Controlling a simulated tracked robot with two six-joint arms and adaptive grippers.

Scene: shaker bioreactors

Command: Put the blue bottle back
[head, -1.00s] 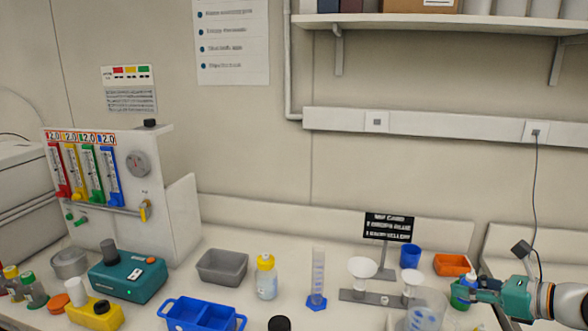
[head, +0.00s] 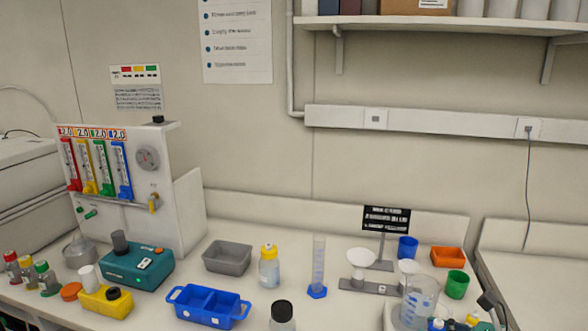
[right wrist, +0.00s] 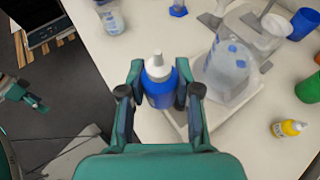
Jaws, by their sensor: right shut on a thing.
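The blue bottle (right wrist: 160,92) has a white cap and stands between the fingers of my right gripper (right wrist: 160,90), which is shut on it in the right wrist view. It appears upright in the grip, beside a clear beaker and over or near the edge of a white platform (right wrist: 178,128); I cannot tell if it touches anything below. In the head view only its white cap (head: 437,323) seems to show at the bottom edge, with my right gripper mostly out of frame. A teal part, apparently my left gripper (right wrist: 28,98), shows over the floor at the wrist view's left; its fingers are unclear.
The clear beaker (head: 420,298) is close to the held bottle. A yellow-capped bottle (right wrist: 290,128) and a green cup (head: 457,284) stand nearby. A balance (head: 372,286), blue cup (head: 408,248), orange tray (head: 447,257) and blue divided tray (head: 208,307) are on the bench.

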